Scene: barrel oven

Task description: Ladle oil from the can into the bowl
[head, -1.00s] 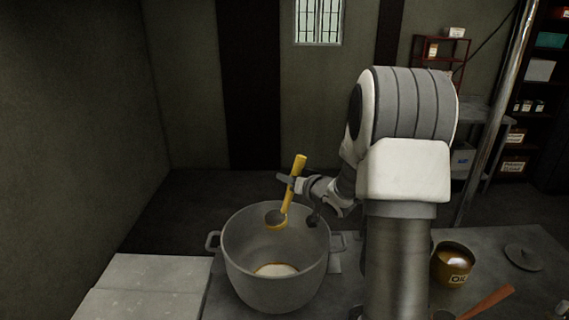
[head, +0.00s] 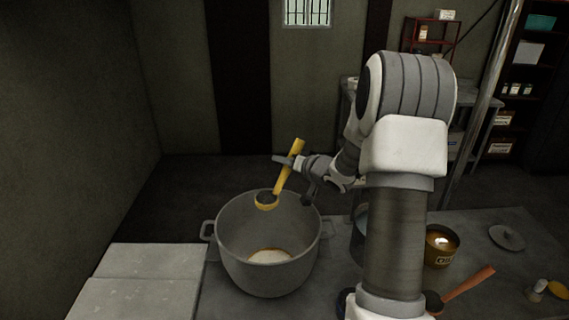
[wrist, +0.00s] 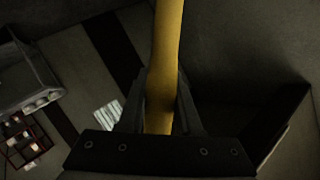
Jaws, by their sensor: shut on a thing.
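My gripper (head: 289,163) is shut on the yellow handle of the ladle (head: 287,172). The handle also fills the middle of the wrist view (wrist: 165,60), between the fingers. The ladle's scoop hangs down over the far part of the large grey pot (head: 235,240), which seems to be the bowl. I cannot tell whether the scoop holds oil. A pale patch (head: 270,257) lies on the pot's bottom. The oil can (head: 446,258), brown with a label, stands open on the table to the right of my arm, with a bright shine inside.
A round grey lid (head: 507,238) lies right of the can. An orange-brown handle (head: 468,288), a small jar (head: 538,290) and a yellow disc (head: 558,290) are at the front right. Pale slabs (head: 140,285) lie left of the pot. Shelves stand behind.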

